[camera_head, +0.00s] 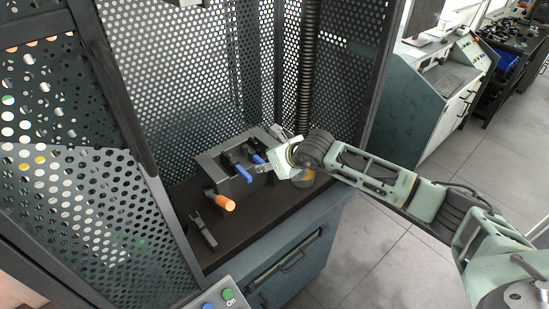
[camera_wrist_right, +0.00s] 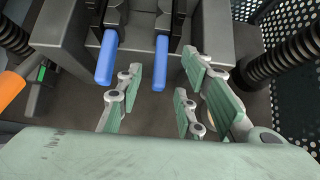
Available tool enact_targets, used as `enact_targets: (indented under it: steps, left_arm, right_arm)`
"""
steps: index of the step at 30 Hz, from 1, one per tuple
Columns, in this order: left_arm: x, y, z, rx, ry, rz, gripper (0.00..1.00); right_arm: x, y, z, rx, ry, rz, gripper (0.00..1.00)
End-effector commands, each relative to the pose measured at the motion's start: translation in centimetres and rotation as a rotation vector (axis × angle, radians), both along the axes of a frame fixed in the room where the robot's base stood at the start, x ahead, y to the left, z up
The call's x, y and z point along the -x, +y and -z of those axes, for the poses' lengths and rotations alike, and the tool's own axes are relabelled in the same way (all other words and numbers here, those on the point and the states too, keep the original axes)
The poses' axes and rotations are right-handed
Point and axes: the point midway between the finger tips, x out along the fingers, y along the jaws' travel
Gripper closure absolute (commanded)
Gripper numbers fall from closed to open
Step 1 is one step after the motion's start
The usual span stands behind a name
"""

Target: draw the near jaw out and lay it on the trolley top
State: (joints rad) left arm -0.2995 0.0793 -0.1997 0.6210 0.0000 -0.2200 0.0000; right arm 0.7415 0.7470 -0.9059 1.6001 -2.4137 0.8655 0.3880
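A grey block (camera_head: 208,166) inside the frame holds two dark jaws with blue handles. The nearer blue handle (camera_head: 243,174) also shows in the right wrist view (camera_wrist_right: 107,57). The farther blue handle (camera_head: 259,158) is on the right in the wrist view (camera_wrist_right: 161,62). My right gripper (camera_head: 266,150) is at the block's right side. In the wrist view its fingers (camera_wrist_right: 162,78) are spread apart, with the farther handle's end in line with the gap and nothing gripped. Contact cannot be told. My left gripper is not in view. I cannot identify a trolley top for certain.
An orange handle (camera_head: 225,203) sticks out of the block's front. A small dark clamp-like part (camera_head: 203,234) lies on the dark base (camera_head: 250,228). Perforated guards (camera_head: 205,75) and a ribbed column (camera_head: 309,70) stand close by. A button box (camera_head: 222,298) is at the front.

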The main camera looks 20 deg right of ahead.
Motion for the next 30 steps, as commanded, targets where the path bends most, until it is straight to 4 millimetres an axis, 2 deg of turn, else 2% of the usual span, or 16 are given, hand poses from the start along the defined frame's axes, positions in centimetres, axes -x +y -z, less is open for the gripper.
enact_targets:
  steps: [6,17,27,30]
  left_arm:
    - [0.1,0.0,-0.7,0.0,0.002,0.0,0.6]
    - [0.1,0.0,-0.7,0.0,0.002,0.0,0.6]
    - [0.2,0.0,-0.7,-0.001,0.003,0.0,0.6]
    - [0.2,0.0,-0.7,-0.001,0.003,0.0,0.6]
  right_arm:
    - [-1.3,0.5,1.2,-0.001,-0.001,-0.001,0.66]
    - [-1.5,0.6,1.6,-0.001,-0.002,-0.001,0.66]
    - [-1.5,0.6,1.6,-0.001,-0.001,-0.001,0.95]
    - [-1.5,0.5,1.6,-0.001,-0.001,-0.001,1.0]
